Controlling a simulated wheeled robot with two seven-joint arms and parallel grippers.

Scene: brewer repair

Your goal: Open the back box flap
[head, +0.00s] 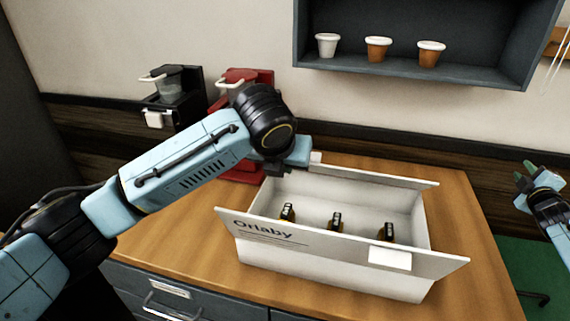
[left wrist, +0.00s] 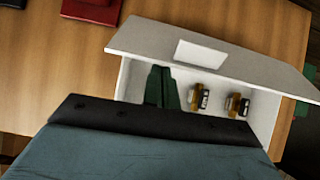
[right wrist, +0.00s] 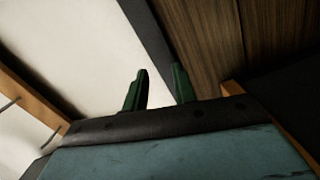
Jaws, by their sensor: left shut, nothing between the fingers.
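The white open-topped box (head: 345,285) stands on the wooden counter. My right gripper (head: 526,178) is open and empty, far right of the box.
Several dark bottles (head: 336,222) stand in the box. A red brewer (head: 240,80) and a black brewer (head: 178,95) stand behind, to the left. A wall shelf (head: 480,70) holds cups above. The counter (head: 470,230) is clear right of the box.

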